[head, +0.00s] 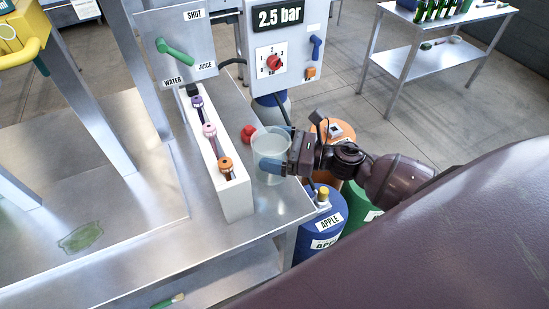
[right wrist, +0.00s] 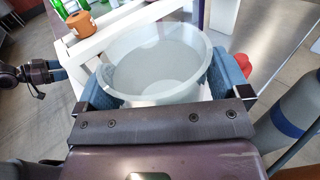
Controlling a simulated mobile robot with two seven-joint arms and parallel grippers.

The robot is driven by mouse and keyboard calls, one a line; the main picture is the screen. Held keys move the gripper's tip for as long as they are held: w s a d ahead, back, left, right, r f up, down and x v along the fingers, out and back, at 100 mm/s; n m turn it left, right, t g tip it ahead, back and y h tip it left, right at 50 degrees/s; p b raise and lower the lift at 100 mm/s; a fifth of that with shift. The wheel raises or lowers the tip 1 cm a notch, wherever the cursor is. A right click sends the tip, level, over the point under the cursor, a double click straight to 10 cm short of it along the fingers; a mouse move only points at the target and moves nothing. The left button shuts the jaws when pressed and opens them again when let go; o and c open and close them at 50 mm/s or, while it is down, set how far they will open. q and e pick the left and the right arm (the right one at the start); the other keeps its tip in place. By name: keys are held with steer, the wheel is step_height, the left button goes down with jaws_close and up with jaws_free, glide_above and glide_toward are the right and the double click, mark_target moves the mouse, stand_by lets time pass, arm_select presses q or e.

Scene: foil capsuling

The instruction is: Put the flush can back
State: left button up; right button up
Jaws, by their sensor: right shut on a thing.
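The flush can, a translucent whitish round tub (head: 268,143), is in my right gripper (head: 271,167) at the right edge of the steel bench. It also shows in the right wrist view (right wrist: 155,65), open side up, between the two blue fingers, which close on its sides. I cannot tell whether it touches the bench or hangs just above it. My left gripper (right wrist: 60,71) shows only at the left of the right wrist view, away from the can; its finger opening is unclear.
A white rack (head: 237,200) with purple, pink and orange fittings stands left of the can. A red object (head: 248,133) lies close behind it. A blue APPLE cylinder (head: 322,228) stands beside the bench. A control box (head: 285,45) reads 2.5 bar. Bare bench (head: 150,245) lies front left.

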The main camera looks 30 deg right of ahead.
steer(key=shift+f, duration=1.85)
steer(key=shift+f, duration=0.15)
steer(key=o, duration=0.7)
steer(key=shift+b, duration=0.35)
steer(key=shift+c, duration=0.2)
steer(key=shift+o, duration=0.3)
steer(key=shift+s+d, duration=0.1)
steer(key=shift+d, duration=0.05)
steer(key=b+v, duration=0.2)
steer(key=v, duration=0.9)
steer(key=shift+s+d, duration=0.25)
